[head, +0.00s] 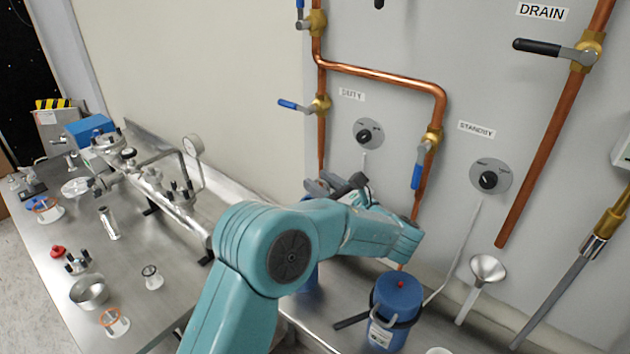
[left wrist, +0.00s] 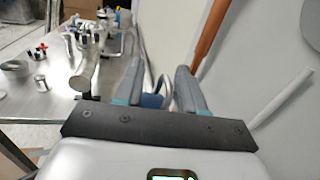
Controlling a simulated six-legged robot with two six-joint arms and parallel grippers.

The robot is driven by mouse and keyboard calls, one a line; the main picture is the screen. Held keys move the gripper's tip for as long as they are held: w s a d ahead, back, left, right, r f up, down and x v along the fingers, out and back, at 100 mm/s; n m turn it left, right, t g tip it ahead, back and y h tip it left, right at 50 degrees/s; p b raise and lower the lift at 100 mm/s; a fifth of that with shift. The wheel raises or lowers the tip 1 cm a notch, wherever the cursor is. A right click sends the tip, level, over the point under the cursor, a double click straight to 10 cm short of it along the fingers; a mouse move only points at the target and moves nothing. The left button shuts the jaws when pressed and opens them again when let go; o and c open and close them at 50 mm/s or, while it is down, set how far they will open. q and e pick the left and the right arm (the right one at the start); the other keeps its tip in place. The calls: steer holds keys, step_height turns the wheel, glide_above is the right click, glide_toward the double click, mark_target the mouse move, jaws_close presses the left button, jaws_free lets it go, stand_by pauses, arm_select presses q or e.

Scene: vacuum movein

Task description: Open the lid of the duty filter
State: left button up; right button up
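The duty filter (head: 311,281) stands below the duty label and is mostly hidden behind my left arm; only a blue strip of it shows in the head view. My left gripper (head: 338,186) is by the wall above it, with its fingers partly hidden by the arm. In the left wrist view the two fingers of my left gripper (left wrist: 163,85) are apart. A blue rounded thing, likely the duty filter (left wrist: 152,101), shows between and beyond them. I cannot tell whether they touch it. The lid's state cannot be made out. My right gripper is not in view.
A second blue canister (head: 397,301) with a red button on top stands right of my arm, under the standby label. Copper pipes (head: 385,72) with valves run along the wall. A funnel (head: 487,270) stands at right. A steel table (head: 180,270) at left holds several vacuum parts.

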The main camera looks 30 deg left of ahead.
arm_select(q)
steer(key=b+v, duration=0.2)
steer(key=v, duration=1.2)
steer(key=shift+w, duration=0.1)
